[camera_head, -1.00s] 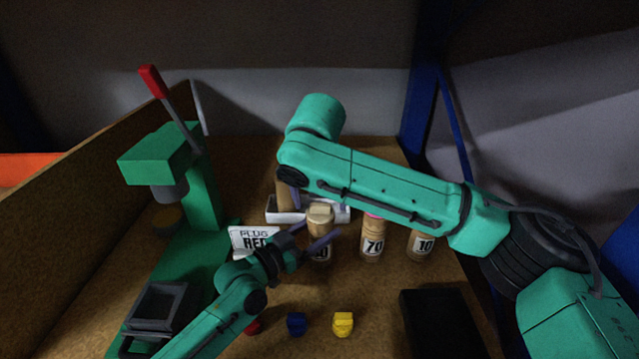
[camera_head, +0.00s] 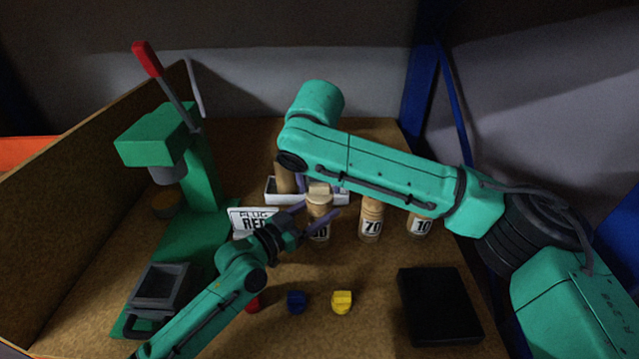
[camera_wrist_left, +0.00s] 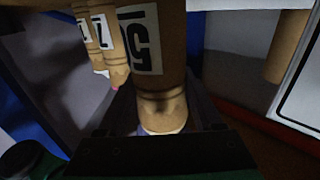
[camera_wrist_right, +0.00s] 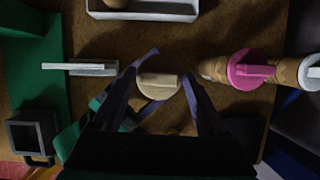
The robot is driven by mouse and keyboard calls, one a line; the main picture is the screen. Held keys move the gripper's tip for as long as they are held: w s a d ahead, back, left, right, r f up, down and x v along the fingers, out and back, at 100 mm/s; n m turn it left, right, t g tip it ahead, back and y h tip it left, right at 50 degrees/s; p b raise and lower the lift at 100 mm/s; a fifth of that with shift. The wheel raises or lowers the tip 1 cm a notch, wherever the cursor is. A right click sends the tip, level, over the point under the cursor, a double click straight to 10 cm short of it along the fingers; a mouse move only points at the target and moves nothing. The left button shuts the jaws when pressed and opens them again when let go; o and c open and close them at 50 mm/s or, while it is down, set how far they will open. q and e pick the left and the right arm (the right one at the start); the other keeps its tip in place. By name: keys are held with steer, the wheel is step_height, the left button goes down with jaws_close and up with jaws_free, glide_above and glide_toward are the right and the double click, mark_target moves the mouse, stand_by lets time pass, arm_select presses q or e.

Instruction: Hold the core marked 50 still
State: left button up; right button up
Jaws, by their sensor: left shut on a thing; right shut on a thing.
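The core marked 50 (camera_head: 319,229) stands upright on the board; its label is partly covered by a finger of my left gripper (camera_head: 319,212). That gripper is shut around the core's upper part, with a finger on either side. In the left wrist view the core (camera_wrist_left: 160,50) appears upside down with its label large. A beige plug (camera_wrist_right: 158,87) sits on top of the core. My right gripper (camera_wrist_right: 171,68) points down from above with its fingers on either side of the plug, shut on it. The head view mostly hides this gripper behind my right arm.
The cores marked 70 (camera_head: 371,222) and 10 (camera_head: 420,226) stand to the right; a pink plug (camera_wrist_right: 248,70) tops one. A "PLUG RED" sign (camera_head: 252,220) and green press (camera_head: 200,170) are left. Blue (camera_head: 296,301) and yellow (camera_head: 342,302) plugs and a black block (camera_head: 438,305) lie in front.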

mark_target(320, 187)
steer(key=shift+r, duration=4.25)
arm_select(q)
steer(key=o, duration=1.5)
